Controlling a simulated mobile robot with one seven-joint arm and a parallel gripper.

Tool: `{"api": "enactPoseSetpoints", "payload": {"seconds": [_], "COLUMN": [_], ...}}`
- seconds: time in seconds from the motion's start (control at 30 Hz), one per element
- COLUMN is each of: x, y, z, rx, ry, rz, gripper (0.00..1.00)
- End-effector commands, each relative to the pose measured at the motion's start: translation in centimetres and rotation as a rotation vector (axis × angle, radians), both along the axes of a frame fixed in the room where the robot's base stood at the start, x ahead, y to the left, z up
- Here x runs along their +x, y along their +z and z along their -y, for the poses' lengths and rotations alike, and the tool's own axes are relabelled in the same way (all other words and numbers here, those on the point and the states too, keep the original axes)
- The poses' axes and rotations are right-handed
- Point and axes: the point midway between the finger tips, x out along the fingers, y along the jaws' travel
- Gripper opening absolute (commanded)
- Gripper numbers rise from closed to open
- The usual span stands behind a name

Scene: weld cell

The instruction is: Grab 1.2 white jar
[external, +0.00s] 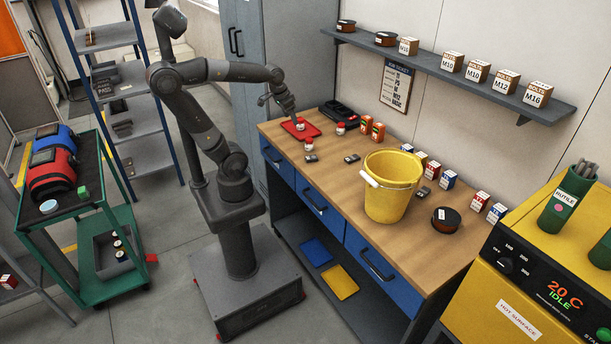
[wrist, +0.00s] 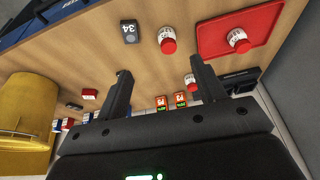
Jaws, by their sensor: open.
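Three small white jars with red lids are in view, their labels too small to read. One jar (external: 300,125) stands on the red tray (external: 289,127); it also shows in the wrist view (wrist: 238,41). A second jar (external: 308,145) stands on the bench just in front of the tray, also in the wrist view (wrist: 167,40). A third jar (external: 340,129) stands right of the tray; in the wrist view (wrist: 190,79) it is partly hidden by a finger. My gripper (wrist: 162,82) is open and empty, above the bench near the tray.
A yellow bucket (external: 391,190) stands mid-bench. Small dark blocks (external: 311,158) lie in front. A wall shelf (external: 450,70) with boxes hangs above the bench.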

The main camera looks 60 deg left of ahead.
Motion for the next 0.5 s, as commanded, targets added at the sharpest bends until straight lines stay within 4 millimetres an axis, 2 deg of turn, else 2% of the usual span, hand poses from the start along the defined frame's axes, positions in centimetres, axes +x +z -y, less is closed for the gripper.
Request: {"api": "enactPoseSetpoints", "payload": {"seconds": [0.03, 0.3, 0.5], "x": [1.2, 6.7, 9.7], "y": [-0.4, -2.7, -4.6], "z": [-0.1, -0.4, -0.7], "rx": [0.003, 0.013, 0.014], "ry": [-0.007, -0.058, -0.087], "rz": [-0.037, -0.211, -0.302], "gripper": [0.63, 0.63, 0.63]}}
